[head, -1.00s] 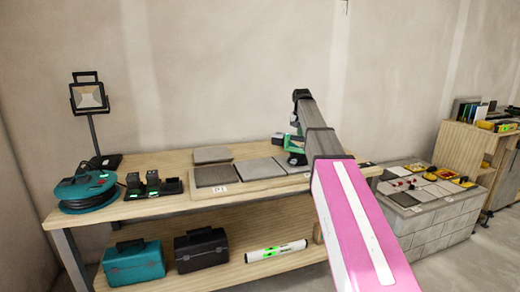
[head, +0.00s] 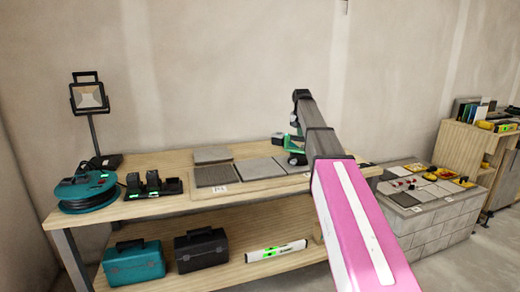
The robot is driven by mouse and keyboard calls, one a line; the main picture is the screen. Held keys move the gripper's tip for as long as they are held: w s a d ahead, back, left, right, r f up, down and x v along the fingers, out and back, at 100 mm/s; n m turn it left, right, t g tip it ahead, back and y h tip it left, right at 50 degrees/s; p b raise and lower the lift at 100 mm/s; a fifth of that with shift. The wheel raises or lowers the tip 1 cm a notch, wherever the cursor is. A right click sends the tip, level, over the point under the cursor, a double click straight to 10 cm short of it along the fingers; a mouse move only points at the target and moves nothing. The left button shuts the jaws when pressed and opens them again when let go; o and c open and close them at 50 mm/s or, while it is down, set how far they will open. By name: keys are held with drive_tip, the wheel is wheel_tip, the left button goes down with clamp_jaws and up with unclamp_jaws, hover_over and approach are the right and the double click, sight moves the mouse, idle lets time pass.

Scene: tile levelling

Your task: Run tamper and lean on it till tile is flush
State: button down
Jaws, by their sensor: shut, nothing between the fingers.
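A green and black tool-like item (head: 291,145) shows at the back right of the workbench, partly behind my arm. I cannot tell if it is the tamper. Grey tiles lie on the bench: a dark one (head: 215,176) in front, a lighter one (head: 260,168) beside it and another (head: 212,155) behind. A low block-built stand (head: 432,226) at the right carries pale tiles (head: 430,190) with small red and yellow pieces on them. Whether any tile there stands proud is too small to tell.
The wooden workbench (head: 150,209) also holds a teal cable reel (head: 84,191), a work lamp (head: 89,96) and black chargers (head: 150,183). Its lower shelf has a teal toolbox (head: 133,262), a black toolbox (head: 202,248) and a level (head: 277,250). A wooden shelf unit (head: 458,146) stands far right.

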idle(0.4)
drive_tip(key=shift+w+v, duration=0.25)
drive_tip(key=shift+v, duration=0.9)
drive_tip(key=shift+w+v, duration=0.2)
drive_tip(key=shift+v, duration=0.95)
drive_tip(key=shift+w+v, duration=0.25)
drive_tip(key=shift+v, duration=0.85)
drive_tip(key=shift+d+r, duration=0.1)
drive_tip(key=shift+r, duration=0.1)
